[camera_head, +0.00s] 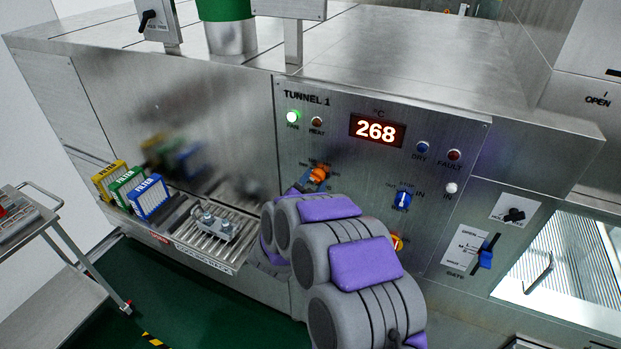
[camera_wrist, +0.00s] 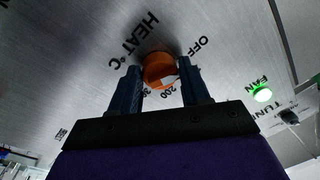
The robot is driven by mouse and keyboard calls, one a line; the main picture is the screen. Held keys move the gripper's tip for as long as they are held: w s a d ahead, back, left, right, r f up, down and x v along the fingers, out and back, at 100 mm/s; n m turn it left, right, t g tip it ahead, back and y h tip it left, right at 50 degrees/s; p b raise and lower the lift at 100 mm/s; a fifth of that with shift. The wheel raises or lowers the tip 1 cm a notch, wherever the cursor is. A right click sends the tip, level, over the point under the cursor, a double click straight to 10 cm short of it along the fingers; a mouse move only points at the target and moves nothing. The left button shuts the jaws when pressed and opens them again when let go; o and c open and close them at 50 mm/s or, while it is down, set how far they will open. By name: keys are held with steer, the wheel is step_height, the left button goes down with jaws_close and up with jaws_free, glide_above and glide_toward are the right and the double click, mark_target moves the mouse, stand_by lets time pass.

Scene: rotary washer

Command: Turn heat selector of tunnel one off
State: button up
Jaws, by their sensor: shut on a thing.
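The orange heat selector knob (camera_head: 318,174) is on the TUNNEL 1 panel (camera_head: 345,205), under the FAN and HEAT lamps. In the wrist view, the knob (camera_wrist: 158,68) sits between the two dark fingers of my gripper (camera_wrist: 160,74), which is shut on it. The labels HEAT °C, OFF and 200 show around the knob there. A pale mark shows on the knob's near side, but I cannot tell its exact setting. In the head view my arm covers the panel below the knob and most of my gripper. The red display (camera_head: 376,131) reads 268.
The green FAN lamp (camera_head: 292,117) is lit; the HEAT lamp (camera_head: 316,122) looks dark. A blue selector (camera_head: 402,200) and a partly hidden yellow-ringed control (camera_head: 397,242) lie right of the arm.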

steer(key=shift+d, duration=0.2)
stand_by(0.4)
steer(key=o, duration=1)
steer(key=shift+w+d, duration=0.15)
steer(key=shift+d, duration=0.1)
steer(key=shift+r, duration=0.1)
steer(key=shift+a, duration=0.1)
steer(key=v, duration=1.7)
steer(key=shift+s+a, duration=0.1)
steer(key=shift+s, duration=0.15)
